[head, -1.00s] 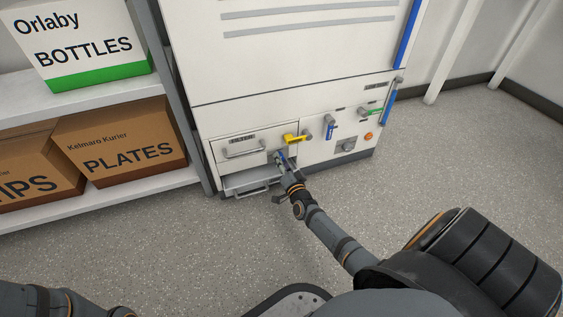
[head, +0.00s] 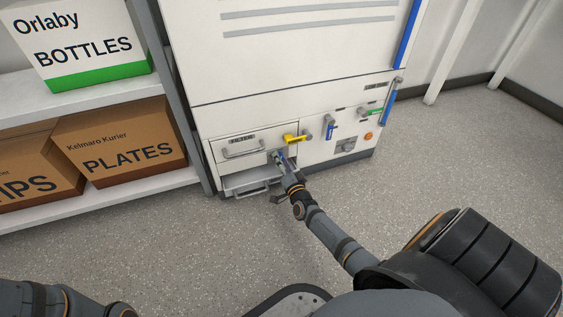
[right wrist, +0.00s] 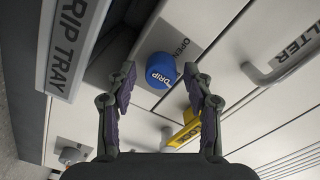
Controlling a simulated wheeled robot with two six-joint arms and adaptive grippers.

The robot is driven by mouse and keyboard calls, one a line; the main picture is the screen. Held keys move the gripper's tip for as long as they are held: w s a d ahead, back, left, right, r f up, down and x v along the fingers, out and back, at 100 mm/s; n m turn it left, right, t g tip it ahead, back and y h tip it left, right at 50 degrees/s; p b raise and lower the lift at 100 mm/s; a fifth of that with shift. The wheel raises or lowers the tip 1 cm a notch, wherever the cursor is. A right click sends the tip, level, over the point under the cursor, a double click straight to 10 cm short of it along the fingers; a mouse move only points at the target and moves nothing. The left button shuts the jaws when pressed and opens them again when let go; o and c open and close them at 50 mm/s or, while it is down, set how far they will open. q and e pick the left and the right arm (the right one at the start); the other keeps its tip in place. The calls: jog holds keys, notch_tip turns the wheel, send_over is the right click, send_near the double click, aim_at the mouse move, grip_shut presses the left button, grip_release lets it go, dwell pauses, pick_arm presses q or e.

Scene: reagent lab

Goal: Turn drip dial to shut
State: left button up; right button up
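The blue drip dial (right wrist: 161,70) is a round knob marked DRIP on the white cabinet front (head: 235,122), beside a grey strip reading OPEN. My right gripper (right wrist: 160,72) is open in the right wrist view, with one finger on each side of the dial and small gaps visible. In the head view my right gripper (head: 280,162) is at the lower cabinet front, and only a bit of blue shows at its tip. My left arm shows at the lower left of the head view; its gripper is out of frame.
A yellow lever (head: 297,139) is close to the dial. The drip tray drawer (head: 250,183) is below left, and the filter drawer (head: 238,147) is above it. A blue handle (head: 329,128), green handle (head: 372,112) and orange button (head: 368,135) are to the right.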

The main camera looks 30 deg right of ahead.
jog(key=v, duration=1.2)
dwell(0.3)
